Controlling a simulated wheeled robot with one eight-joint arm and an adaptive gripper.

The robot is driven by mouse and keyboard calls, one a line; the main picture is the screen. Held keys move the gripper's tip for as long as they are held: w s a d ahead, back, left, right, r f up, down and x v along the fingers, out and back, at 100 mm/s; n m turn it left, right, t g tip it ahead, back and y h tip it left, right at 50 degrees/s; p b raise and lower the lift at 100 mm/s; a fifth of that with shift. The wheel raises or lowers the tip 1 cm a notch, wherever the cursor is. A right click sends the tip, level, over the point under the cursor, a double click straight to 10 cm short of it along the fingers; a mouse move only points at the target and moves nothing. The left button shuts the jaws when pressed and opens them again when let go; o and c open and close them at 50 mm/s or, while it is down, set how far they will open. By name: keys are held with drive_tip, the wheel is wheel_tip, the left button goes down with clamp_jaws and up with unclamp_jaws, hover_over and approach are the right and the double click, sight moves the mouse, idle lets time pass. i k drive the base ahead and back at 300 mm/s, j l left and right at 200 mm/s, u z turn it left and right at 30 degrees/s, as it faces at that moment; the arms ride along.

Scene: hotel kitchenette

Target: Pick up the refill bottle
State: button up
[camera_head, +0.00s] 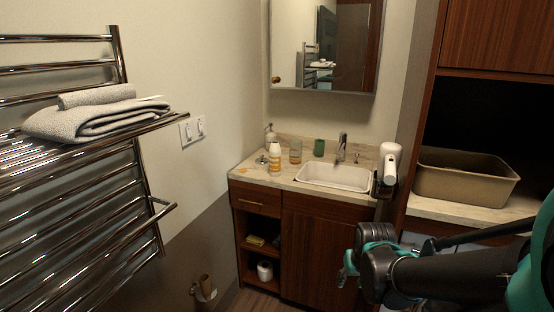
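A white bottle with an orange band (275,160), likely the refill bottle, stands upright on the left part of the sink counter (244,172). Its label is too small to read. My arm comes in from the lower right. My gripper (346,271) is at the arm's end, low in front of the cabinet, apart from the bottle and below counter height. Its fingers are small and partly hidden by the arm, so I cannot tell whether they are open or shut.
Close around the bottle stand a clear orange-tinted container (295,151), a green cup (319,148) and a pump dispenser (270,134). The sink (335,178) and faucet (342,146) lie right. A towel rack (120,60) stands left; a hair dryer (389,165) hangs right.

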sight(275, 151)
drive_tip(key=i+u, duration=0.15)
drive_tip(key=u, duration=1.4)
drive_tip(key=i+l, duration=0.1)
drive_tip(key=l, duration=0.2)
drive_tip(key=i+l, duration=0.1)
drive_tip(key=l, duration=0.2)
drive_tip(key=i+l, duration=0.1)
drive_tip(key=l, duration=0.15)
